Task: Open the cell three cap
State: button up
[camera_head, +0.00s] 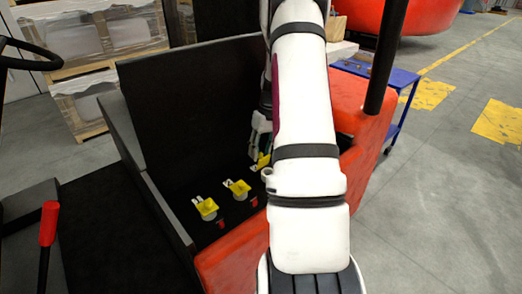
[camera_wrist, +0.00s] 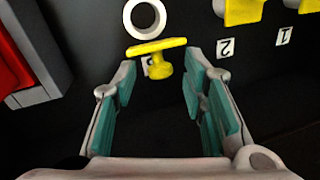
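The cell three cap (camera_wrist: 157,47) is yellow with a round knob. In the wrist view it stands edge-on, tipped away from its white ring-shaped opening (camera_wrist: 130,17), whose dark inside shows. It partly covers a white label below the ring. My gripper (camera_wrist: 160,80) is open, with teal finger pads either side of the knob and a gap on both sides. In the head view the cap (camera_head: 263,160) sits just below my gripper (camera_head: 259,143), and my arm hides part of that area.
Yellow caps labelled 2 (camera_head: 238,188) and 1 (camera_head: 207,208) sit over their cells. A black upright panel (camera_head: 185,100) stands behind them. The red vehicle body (camera_head: 235,262) borders the compartment. A red part (camera_wrist: 12,70) is at the wrist view's left.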

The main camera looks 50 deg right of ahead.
jog(key=shift+s+a+r+t+p, duration=0.1)
jog(key=shift+s+r+t+p, duration=0.05)
jog(key=shift+s+t+p, duration=0.55)
jog(key=shift+s+a+t+h, duration=0.15)
jog(key=shift+s+t+h, duration=0.4)
jog(key=shift+t, duration=0.85)
jog(key=v, duration=1.3)
jog(key=w+a+r+n+g+p, duration=0.1)
jog(key=a+r, duration=0.5)
jog(key=a, duration=0.5)
jog(key=w+a+r+n, duration=0.1)
jog(key=w+a+r, duration=0.1)
jog(key=a+r, duration=0.4)
jog(key=shift+w+a+n+g+h+p, duration=0.2)
jog(key=shift+a+n+g+h+p, duration=0.2)
jog(key=shift+a, duration=2.1)
